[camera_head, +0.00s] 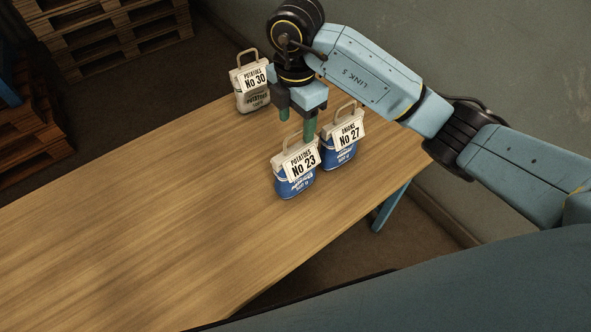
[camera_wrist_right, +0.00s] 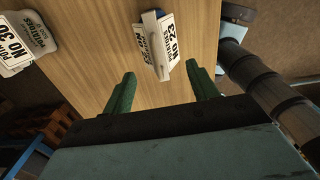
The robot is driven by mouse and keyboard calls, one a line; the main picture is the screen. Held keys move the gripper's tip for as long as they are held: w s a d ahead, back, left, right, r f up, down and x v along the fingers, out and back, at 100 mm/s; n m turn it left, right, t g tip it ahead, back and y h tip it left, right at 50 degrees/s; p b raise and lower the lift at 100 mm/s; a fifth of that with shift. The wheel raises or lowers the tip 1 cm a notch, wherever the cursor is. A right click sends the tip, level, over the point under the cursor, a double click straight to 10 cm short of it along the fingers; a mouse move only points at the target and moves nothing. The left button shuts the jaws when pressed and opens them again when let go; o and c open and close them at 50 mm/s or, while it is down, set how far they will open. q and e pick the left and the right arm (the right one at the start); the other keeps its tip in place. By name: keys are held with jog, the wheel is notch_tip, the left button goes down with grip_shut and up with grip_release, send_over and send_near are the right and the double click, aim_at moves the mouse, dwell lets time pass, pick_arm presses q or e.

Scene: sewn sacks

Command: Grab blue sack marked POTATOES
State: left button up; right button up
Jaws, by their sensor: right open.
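The blue sack marked POTATOES No 23 (camera_head: 293,185) stands upright on the wooden table, with a white tag and a handle on top. A second blue sack, marked ONIONS No 27 (camera_head: 341,156), stands close at its right and a little behind. My right gripper (camera_head: 297,126) is open and empty, its green fingers pointing down above and behind the No 23 sack. In the right wrist view the No 23 tag (camera_wrist_right: 168,47) lies beyond and between the open fingers (camera_wrist_right: 161,86), apart from them. My left gripper is not in view.
A pale sack marked POTATOES No 30 (camera_head: 253,97) stands at the table's back edge, left of my gripper. The wooden table (camera_head: 130,220) is bare at the left and front. Wooden pallets (camera_head: 115,35) are stacked on the floor behind.

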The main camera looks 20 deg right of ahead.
aim_at(296, 149)
jog(key=f, duration=0.9)
jog(key=shift+w+f, duration=0.1)
jog(key=shift+w, duration=0.1)
jog(key=shift+c, duration=0.2)
jog(key=c, duration=1.2)
jog(key=shift+s, duration=0.15)
grip_shut()
